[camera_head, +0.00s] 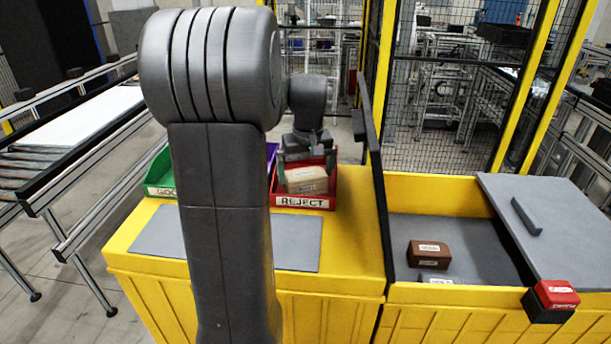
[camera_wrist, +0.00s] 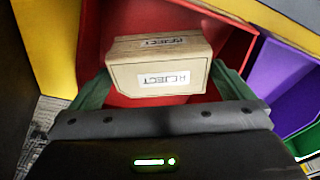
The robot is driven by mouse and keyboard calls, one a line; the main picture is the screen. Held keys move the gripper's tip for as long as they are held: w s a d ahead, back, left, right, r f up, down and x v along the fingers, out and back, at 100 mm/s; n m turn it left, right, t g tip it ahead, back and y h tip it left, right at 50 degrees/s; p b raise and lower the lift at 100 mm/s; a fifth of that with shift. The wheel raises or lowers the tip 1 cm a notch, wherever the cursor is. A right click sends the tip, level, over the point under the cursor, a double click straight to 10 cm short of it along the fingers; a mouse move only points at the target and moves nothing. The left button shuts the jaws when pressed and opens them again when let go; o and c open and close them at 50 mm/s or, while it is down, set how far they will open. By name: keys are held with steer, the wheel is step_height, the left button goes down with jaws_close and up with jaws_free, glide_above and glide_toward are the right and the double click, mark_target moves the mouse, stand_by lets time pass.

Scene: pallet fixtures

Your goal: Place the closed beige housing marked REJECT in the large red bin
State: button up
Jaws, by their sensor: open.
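The closed beige housing (camera_head: 307,180) is in the large red bin (camera_head: 304,203), whose front label reads REJECT. The housing's own REJECT labels show in the wrist view (camera_wrist: 158,72), where red bin walls (camera_wrist: 228,35) surround it. My gripper (camera_wrist: 160,90) is open, with one green finger at each side of the housing. In the head view my gripper (camera_head: 303,158) is over the bin, just behind the housing. Whether the fingers touch the housing, and how its underside rests, cannot be told.
A green bin (camera_head: 160,185) stands left and a purple bin (camera_head: 271,158) is partly hidden behind my arm. A brown housing (camera_head: 428,254) and a pale one (camera_head: 436,278) lie in the grey tray right. A red-topped block (camera_head: 556,293) sits at the front edge.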

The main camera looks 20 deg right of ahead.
mark_target(308, 177)
step_height(308, 177, up, 11)
steer(key=s, duration=0.1)
steer(key=shift+s+f+b, duration=0.2)
steer(key=shift+s+b, duration=0.1)
steer(key=shift+b, duration=0.05)
